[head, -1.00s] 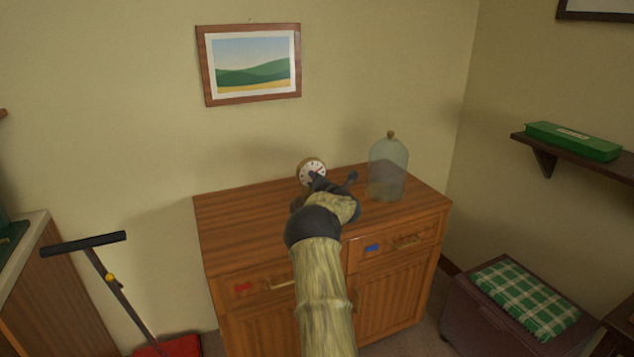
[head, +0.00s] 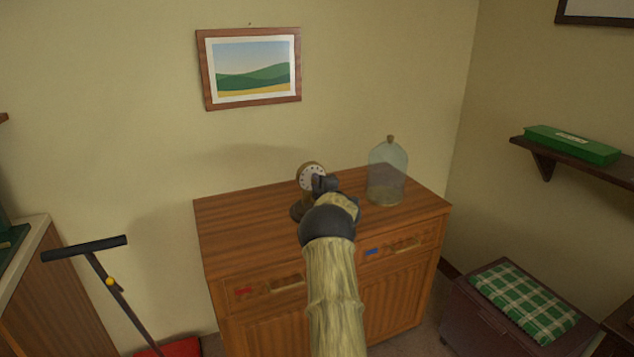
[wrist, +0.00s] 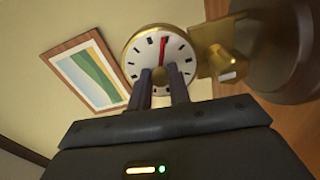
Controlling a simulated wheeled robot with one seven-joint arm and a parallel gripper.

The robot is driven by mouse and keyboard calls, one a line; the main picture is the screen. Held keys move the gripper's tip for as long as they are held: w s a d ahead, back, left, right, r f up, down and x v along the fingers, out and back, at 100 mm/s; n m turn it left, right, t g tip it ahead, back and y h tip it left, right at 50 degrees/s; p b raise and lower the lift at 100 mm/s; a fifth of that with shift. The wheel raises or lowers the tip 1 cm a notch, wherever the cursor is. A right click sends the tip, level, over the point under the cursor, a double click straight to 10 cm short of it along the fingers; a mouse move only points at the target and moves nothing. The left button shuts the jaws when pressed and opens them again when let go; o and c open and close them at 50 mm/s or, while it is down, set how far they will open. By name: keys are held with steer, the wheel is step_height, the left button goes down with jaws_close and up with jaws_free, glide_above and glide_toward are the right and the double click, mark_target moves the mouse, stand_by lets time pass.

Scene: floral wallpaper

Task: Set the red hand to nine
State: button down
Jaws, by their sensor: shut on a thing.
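A round white dial with a brass rim (head: 308,172) stands on the wooden cabinet (head: 240,210), in front of the wall. In the wrist view the dial face (wrist: 135,62) shows black marks and a red hand (wrist: 163,48). The hand points to the top of that tilted picture, which is toward the dial's own right side. My gripper (head: 322,184) is at the dial's front, and its fingers (wrist: 161,86) are shut on a brownish knob (wrist: 159,75) at the dial's centre. The fingers hide the part of the face nearest them.
A glass bell jar (head: 387,172) stands on the cabinet right of the dial. A framed landscape (head: 250,66) hangs on the wall behind. A green box (head: 572,143) lies on a shelf at right. The cabinet top left of the dial is clear.

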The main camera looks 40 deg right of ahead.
steer(key=m+p, duration=0.2)
steer(key=m, duration=0.5)
steer(key=shift+p, duration=0.3)
steer(key=m+p, duration=0.1)
steer(key=m, duration=0.3)
steer(key=shift+f, duration=0.1)
steer(key=m+p, duration=0.2)
steer(key=m, duration=0.2)
steer(key=m+p, duration=0.1)
steer(key=m, duration=0.4)
steer(key=shift+a+f+p, duration=0.1)
steer(key=shift+p, duration=0.25)
steer(key=m+p, duration=0.1)
steer(key=m, duration=0.2)
steer(key=shift+m, duration=0.3)
steer(key=m, duration=0.3)
steer(key=shift+m+p, duration=0.3)
steer(key=shift+m, duration=0.1)
steer(key=shift+a+f+m, duration=0.1)
steer(key=shift+m, duration=1.8)
